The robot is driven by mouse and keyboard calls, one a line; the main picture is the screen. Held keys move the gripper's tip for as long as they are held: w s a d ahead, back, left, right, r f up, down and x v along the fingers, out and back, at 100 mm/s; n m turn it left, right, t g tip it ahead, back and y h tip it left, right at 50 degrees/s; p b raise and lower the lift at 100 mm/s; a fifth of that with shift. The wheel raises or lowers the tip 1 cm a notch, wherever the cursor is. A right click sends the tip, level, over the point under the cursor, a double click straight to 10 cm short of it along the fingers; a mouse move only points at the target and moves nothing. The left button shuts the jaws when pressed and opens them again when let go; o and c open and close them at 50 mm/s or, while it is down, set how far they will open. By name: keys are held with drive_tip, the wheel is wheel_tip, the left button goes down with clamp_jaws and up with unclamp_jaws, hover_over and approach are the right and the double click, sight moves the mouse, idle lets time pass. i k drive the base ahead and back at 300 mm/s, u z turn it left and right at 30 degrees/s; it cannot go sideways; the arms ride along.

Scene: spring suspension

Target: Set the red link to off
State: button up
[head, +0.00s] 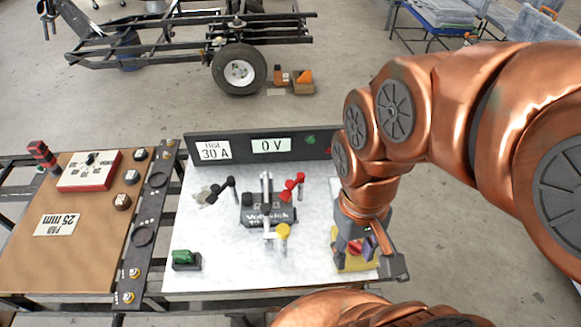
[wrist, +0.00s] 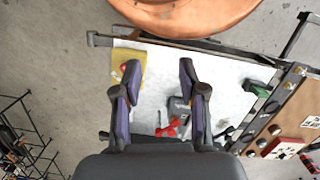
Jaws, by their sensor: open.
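The red link (head: 292,185) is a small red lever-like piece at the upper right of the dark block (head: 268,214) in the middle of the white board. It tilts up to the right in the head view. In the wrist view the red link (wrist: 173,127) shows between my fingers, nearer their bases than their tips. Its exact setting cannot be told. My gripper (head: 368,258) is open and empty, to the lower right of the red link in the head view, over the board's right side. Its two fingers (wrist: 159,68) stand apart in the wrist view.
A black lever (head: 222,188), a yellow knob (head: 283,231) and a green switch (head: 184,258) stand on the board (head: 220,275). A yellow box (head: 355,264) with a red button lies by my gripper. A panel behind reads 30 A and 0 V (head: 271,145).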

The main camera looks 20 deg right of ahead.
sight(286, 195)
drive_tip(key=i, duration=0.35)
drive_tip(key=u, duration=0.1)
drive_tip(key=k, duration=1.3)
drive_tip(key=u, duration=0.65)
drive_tip(key=i, duration=1.2)
drive_tip(key=z, duration=0.4)
